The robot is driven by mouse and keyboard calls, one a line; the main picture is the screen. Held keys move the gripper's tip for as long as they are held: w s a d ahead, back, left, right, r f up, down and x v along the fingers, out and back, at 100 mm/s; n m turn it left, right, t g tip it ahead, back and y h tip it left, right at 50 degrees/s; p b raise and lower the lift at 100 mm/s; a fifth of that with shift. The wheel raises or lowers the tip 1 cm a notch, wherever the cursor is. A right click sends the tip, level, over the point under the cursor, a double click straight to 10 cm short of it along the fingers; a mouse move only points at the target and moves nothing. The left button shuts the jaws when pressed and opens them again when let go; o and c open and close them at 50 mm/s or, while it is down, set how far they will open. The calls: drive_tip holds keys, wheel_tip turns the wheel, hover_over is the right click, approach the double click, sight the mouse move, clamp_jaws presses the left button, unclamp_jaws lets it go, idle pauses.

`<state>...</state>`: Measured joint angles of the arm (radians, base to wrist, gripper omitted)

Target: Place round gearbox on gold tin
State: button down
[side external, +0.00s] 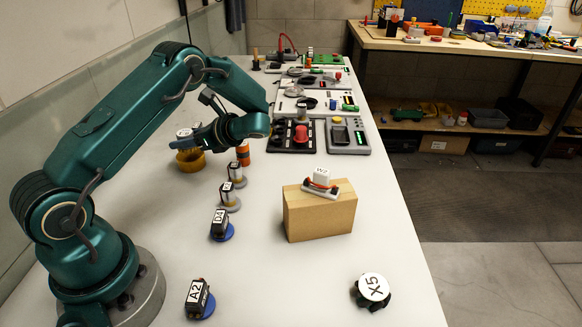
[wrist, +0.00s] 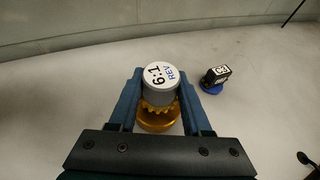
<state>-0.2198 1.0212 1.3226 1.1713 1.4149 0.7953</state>
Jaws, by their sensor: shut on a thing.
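The round gearbox, a grey cylinder whose white top reads "6:1 REV" (wrist: 161,84), is between the fingers of my gripper (wrist: 160,98) in the wrist view. My gripper is shut on it. The gold tin (wrist: 159,125) shows just below the gearbox, with a gold toothed edge between them. In the side external view, my gripper (side external: 188,141) is directly over the gold tin (side external: 190,162), which stands on the white bench. The gearbox's pale top (side external: 184,133) shows at the fingers. I cannot tell whether the gearbox touches the tin.
A labelled servo on a blue disc (wrist: 212,88) stands to the right of the tin. An orange cylinder (side external: 243,155), several servos on discs, a cardboard box (side external: 318,215) and a round X5 part (side external: 373,289) are on the bench. Control panels stand at the back.

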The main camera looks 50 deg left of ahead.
drive_tip(key=shift+f, duration=0.75)
drive_tip(key=shift+f, duration=0.15)
drive_tip(key=shift+c, duration=1.7)
unclamp_jaws()
drive_tip(key=shift+w+d+r, duration=0.15)
drive_tip(key=shift+d+r, duration=0.05)
drive_tip(key=shift+r, duration=0.05)
drive_tip(key=v, duration=1)
drive_tip(key=s+d+r+n+t+h, duration=0.4)
drive_tip(key=s+d+n+t+h, duration=0.1)
drive_tip(key=d, duration=0.4)
drive_tip(key=s+d+r+n+t+h, duration=0.4)
drive_tip(key=s+d+n+h, duration=0.3)
drive_tip(key=d, duration=0.3)
drive_tip(key=shift+s+r+n+t, duration=0.2)
drive_tip(key=shift+s+n+t, duration=0.45)
drive_tip(key=shift+n+t, duration=0.15)
